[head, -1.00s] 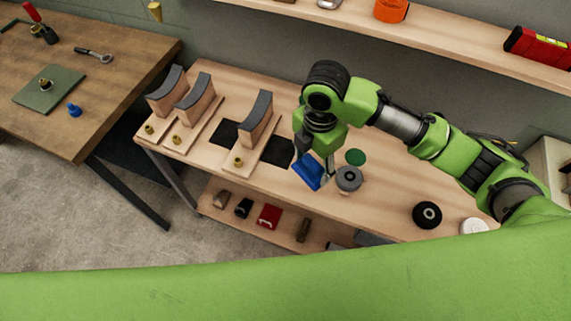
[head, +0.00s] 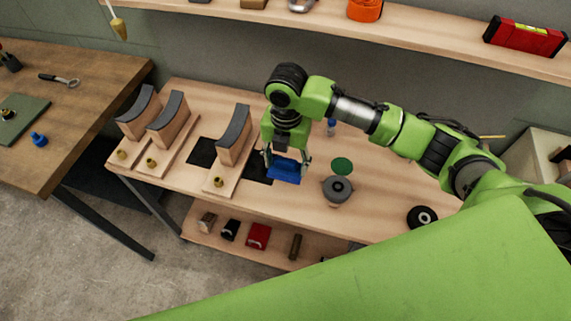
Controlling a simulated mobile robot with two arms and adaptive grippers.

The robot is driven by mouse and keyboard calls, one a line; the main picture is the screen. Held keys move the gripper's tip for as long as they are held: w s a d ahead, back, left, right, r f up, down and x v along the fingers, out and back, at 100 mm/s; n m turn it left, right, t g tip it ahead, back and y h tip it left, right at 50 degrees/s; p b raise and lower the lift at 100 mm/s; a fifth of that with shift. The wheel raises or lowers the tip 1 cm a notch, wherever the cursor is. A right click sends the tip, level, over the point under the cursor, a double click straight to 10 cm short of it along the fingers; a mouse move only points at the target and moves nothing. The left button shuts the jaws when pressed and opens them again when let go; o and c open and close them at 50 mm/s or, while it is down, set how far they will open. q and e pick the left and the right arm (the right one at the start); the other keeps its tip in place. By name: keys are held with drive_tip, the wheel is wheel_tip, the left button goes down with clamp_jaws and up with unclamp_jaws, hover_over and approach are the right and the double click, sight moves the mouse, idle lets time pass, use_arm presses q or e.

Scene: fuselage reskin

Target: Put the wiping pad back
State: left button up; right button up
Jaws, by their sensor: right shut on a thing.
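A blue block-like thing (head: 286,171), which looks like the wiping pad, is in my right gripper (head: 285,165). The gripper points down and is shut on it, over the light wooden bench (head: 300,217). I cannot tell whether the pad touches the bench top. A dark square mat (head: 258,171) lies just left of the gripper, partly hidden by a wooden form. A green disc (head: 342,166) lies to the right of the gripper, with a grey round pot (head: 338,190) in front of it. My left gripper is not in view.
Several wooden forms with dark curved tops (head: 235,133) stand on the bench's left half. A black roll (head: 422,217) sits at the right. A lower shelf (head: 273,250) holds small items. A wall shelf (head: 432,33) runs behind. The bench's front middle is clear.

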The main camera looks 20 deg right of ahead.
sight(286, 161)
drive_tip(key=w+f, duration=0.3)
drive_tip(key=shift+d+f, duration=0.3)
drive_tip(key=shift+d, duration=0.05)
drive_tip(key=shift+f+p, duration=0.3)
drive_tip(key=shift+f, duration=1.3)
drive_tip(key=shift+f, duration=0.15)
drive_tip(key=o, duration=1)
drive_tip(key=shift+r, duration=0.3)
wheel_tip(286, 161, up, 12)
drive_tip(key=shift+f+b, duration=0.1)
drive_tip(key=shift+b, duration=0.55)
